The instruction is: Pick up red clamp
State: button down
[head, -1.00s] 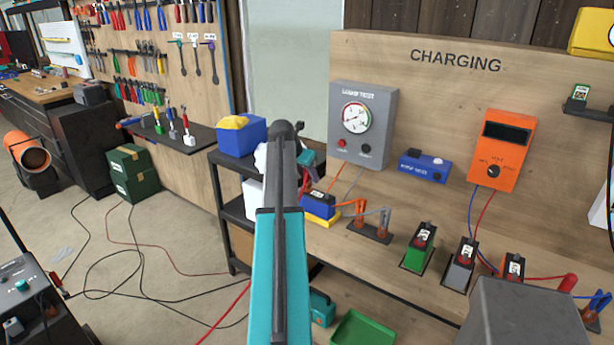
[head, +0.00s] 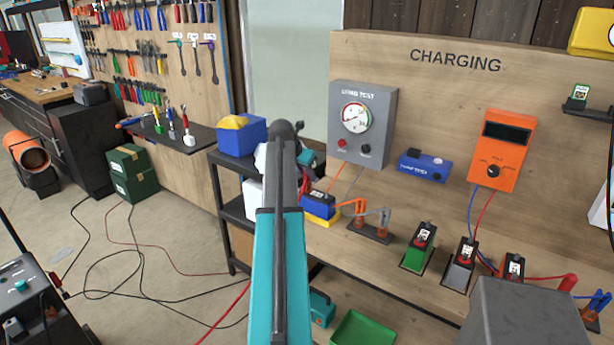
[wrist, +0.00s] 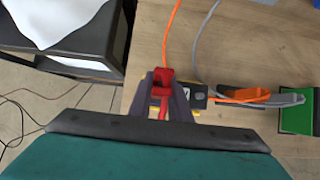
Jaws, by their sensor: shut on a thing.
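In the head view a bit of red (head: 303,184) shows beside my arm; most of my gripper is hidden behind the arm. A small blue and yellow battery (head: 318,206) is right beside the gripper; it also shows in the wrist view (wrist: 198,98). I cannot tell whether the clamp still touches a battery terminal.
Orange and grey clamps (head: 370,230) stand on a holder right of the battery. A grey load tester (head: 362,125) with a dial is on the back panel. A black cart (head: 228,205) with a blue bin (head: 238,138) stands left. Several small batteries line the bench's right.

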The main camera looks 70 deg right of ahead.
jog(key=shift+r, duration=0.15)
jog(key=shift+d+r+b, duration=0.1)
jog(key=shift+r+b, duration=0.5)
jog(key=shift+r, duration=1.1)
jog(key=w+a+r+b, duration=0.1)
jog(key=w+a+b, duration=0.2)
jog(key=w+a, duration=0.7)
jog(key=shift+w+a+r+b, duration=0.2)
jog(key=shift+w+b, duration=0.1)
jog(key=shift+w, duration=0.9)
jog(key=shift+p, duration=0.6)
